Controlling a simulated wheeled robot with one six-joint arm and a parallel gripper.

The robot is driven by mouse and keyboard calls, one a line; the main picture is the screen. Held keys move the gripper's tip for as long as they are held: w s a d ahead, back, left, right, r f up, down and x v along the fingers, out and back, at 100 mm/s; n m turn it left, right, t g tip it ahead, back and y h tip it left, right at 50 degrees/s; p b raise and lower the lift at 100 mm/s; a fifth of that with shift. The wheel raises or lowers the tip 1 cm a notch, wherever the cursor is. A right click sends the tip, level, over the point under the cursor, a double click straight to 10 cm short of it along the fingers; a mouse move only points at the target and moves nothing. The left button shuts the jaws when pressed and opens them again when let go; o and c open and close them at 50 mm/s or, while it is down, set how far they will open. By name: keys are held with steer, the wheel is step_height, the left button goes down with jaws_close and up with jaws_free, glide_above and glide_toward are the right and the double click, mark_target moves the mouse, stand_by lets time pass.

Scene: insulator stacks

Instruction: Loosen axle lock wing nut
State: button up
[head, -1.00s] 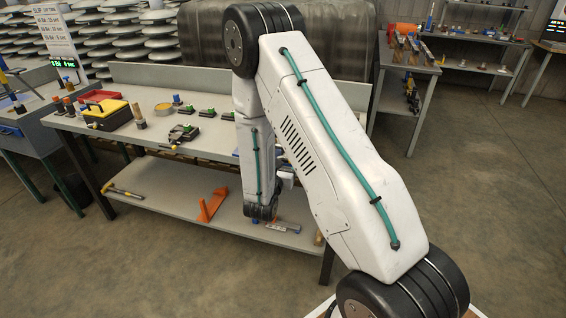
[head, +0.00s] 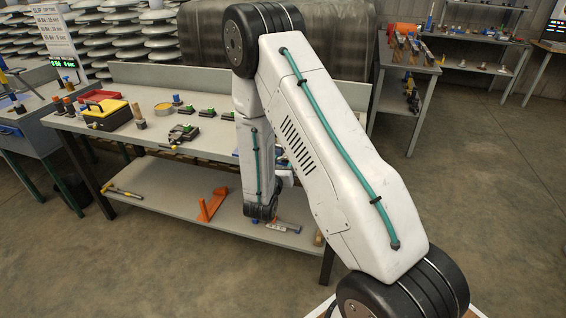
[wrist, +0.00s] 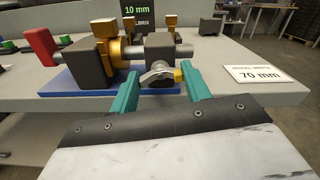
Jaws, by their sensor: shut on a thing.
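In the wrist view, the wing nut (wrist: 157,77) is silver with a yellow wing tip at its right. It sits on the front of a grey block (wrist: 158,51) that the grey axle rod (wrist: 185,50) passes through. My gripper (wrist: 159,76) has its two teal fingers on either side of the wing nut, shut on its wings. In the head view my arm hides the gripper and wing nut.
The fixture stands on a blue base (wrist: 70,84) on the grey bench (head: 88,123). A red block (wrist: 41,48) is at its left. A "70 mm" card (wrist: 264,76) stands close to the right finger. A dark "10 mm" sign (wrist: 137,12) is behind.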

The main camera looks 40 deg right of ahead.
steer(key=n, duration=0.4)
steer(key=shift+n, duration=0.3)
steer(key=n, duration=0.3)
steer(key=shift+w+n, duration=0.1)
steer(key=shift+n, duration=0.2)
steer(key=n, duration=0.4)
steer(key=shift+a, duration=0.1)
steer(key=shift+f+n, duration=0.1)
steer(key=shift+n, duration=2.1)
steer(key=o, duration=1)
